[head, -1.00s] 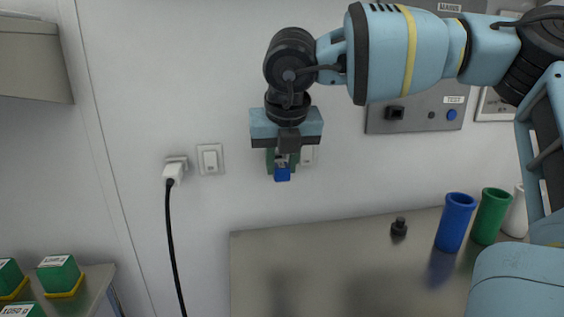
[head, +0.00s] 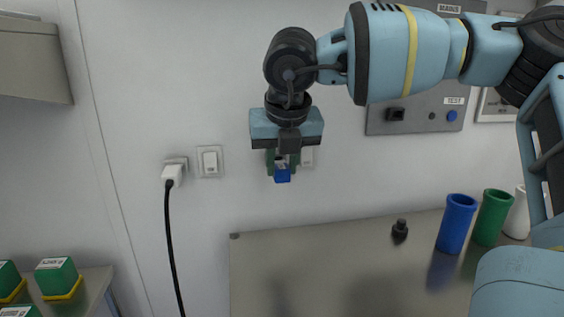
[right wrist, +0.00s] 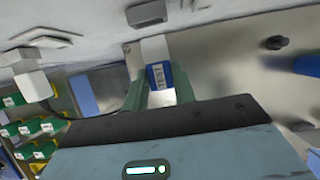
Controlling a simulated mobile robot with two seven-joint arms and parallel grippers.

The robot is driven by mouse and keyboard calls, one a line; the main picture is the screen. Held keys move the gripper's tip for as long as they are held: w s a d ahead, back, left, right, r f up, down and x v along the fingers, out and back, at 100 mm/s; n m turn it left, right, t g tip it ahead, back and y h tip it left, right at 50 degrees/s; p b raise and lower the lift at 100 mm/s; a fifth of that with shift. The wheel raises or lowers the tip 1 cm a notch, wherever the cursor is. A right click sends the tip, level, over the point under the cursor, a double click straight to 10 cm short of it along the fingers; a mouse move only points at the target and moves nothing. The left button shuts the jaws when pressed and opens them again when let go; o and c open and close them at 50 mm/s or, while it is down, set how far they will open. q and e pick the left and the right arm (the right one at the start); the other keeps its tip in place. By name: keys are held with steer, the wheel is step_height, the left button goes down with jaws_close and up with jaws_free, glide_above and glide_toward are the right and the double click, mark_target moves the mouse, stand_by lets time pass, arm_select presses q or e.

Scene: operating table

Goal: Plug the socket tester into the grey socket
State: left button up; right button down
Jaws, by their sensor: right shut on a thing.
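My right gripper (head: 283,162) is shut on a small blue block, which I take to be the socket tester (head: 282,176), in front of the wall. In the right wrist view the tester (right wrist: 160,76) has a blue end with a pale label and sits between the green fingers. I cannot tell whether the tester touches the wall. I cannot tell for sure which fitting is the grey socket; a dark grey fitting (right wrist: 147,13) shows beyond the tester in the right wrist view. My left gripper is out of view.
A white plug (head: 173,173) with a black cable sits in the wall beside a white switch (head: 210,160). A grey panel (head: 420,122) is at right. Blue (head: 456,223) and green (head: 491,217) cups and a black knob (head: 400,229) stand on the metal table (head: 300,265).

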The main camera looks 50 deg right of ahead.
steer(key=shift+b, duration=0.55)
stand_by(0.8)
steer(key=shift+w+d, duration=0.5)
steer(key=shift+w, duration=0.1)
stand_by(0.5)
steer(key=shift+w+d, duration=0.45)
steer(key=shift+w, duration=0.1)
steer(key=c, duration=1.1)
jaws_free()
steer(key=shift+o, duration=0.2)
